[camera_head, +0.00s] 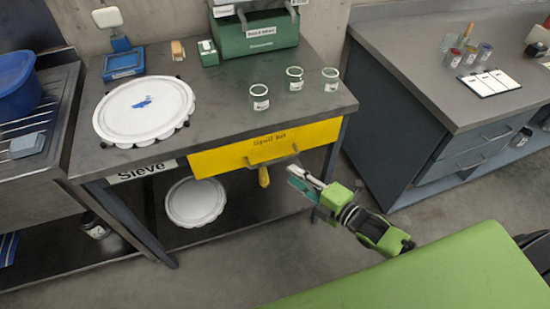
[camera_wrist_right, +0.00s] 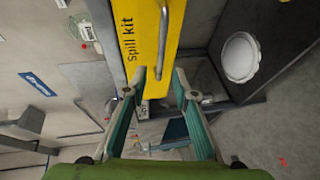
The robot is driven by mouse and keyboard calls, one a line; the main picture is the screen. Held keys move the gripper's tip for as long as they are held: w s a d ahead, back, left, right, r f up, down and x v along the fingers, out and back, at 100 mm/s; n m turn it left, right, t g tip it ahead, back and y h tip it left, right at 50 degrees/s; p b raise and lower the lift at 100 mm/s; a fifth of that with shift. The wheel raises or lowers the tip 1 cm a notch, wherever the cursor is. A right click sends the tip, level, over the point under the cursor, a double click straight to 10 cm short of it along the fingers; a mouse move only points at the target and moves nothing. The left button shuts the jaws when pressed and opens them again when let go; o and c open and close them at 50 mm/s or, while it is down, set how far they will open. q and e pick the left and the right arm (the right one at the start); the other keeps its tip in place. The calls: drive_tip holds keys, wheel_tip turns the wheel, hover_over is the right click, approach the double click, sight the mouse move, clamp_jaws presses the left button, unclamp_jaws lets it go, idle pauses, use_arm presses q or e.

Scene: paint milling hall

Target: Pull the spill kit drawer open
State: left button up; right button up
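The yellow spill kit drawer (camera_head: 225,159) sits under the front edge of the grey table, its front about flush with that edge. Its bar handle (camera_head: 275,158) runs along the front. My right gripper (camera_head: 298,178) is just in front of the drawer, close to the handle's right end. In the right wrist view the drawer (camera_wrist_right: 130,20) and handle (camera_wrist_right: 162,45) lie ahead of my right gripper (camera_wrist_right: 160,78). Its teal fingers are apart, with the handle's near end lined up between the tips. I cannot tell whether they touch it. My left gripper is not in view.
The table top (camera_head: 220,115) bears a white round sieve lid (camera_head: 145,108), several labelled glass jars (camera_head: 259,97) and a green case (camera_head: 255,35). A yellow object (camera_head: 264,178) shows below the drawer. A grey cabinet (camera_head: 400,120) stands right; open floor lies between.

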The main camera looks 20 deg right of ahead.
sight(274, 160)
drive_tip(key=x, duration=1)
drive_tip(key=shift+w+d+f, duration=0.1)
drive_tip(key=shift+d, duration=0.05)
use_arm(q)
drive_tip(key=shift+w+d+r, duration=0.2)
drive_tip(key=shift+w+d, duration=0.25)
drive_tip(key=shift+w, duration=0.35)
use_arm(e)
drive_tip(key=shift+w, duration=0.1)
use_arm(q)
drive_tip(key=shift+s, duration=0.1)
use_arm(e)
clamp_jaws()
